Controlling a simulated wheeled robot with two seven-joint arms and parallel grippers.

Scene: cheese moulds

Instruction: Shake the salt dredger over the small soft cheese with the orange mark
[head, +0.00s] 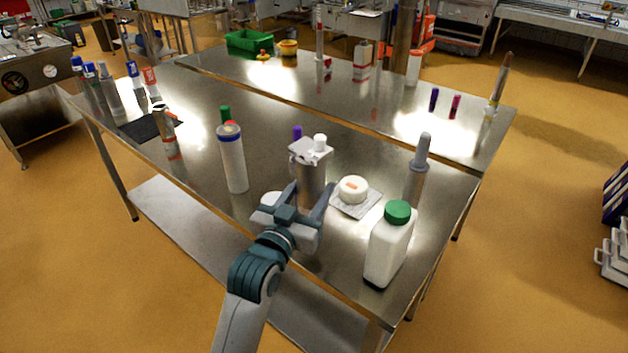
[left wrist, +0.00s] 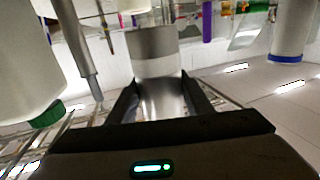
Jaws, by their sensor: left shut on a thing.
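My left gripper (head: 308,212) is shut on a steel cylindrical can, the salt dredger (head: 312,184). The can appears upright in the head view, and a pale top piece with a white knob shows at its upper end. In the left wrist view the fingers (left wrist: 162,98) lie on both sides of the shiny can (left wrist: 155,55). I cannot tell whether its base touches the table. The small soft cheese (head: 353,190) is white and round with an orange mark on top. It sits on a pale square mat (head: 355,209), right of the gripper. My right gripper is not in view.
A white jug with a green cap (head: 390,247) stands right near the front edge. A tall white cylinder (head: 232,160) stands left, a grey-topped post (head: 421,155) behind right. A white round thing (head: 270,199) is partly hidden by the gripper. The table's centre-back (head: 270,110) is clear.

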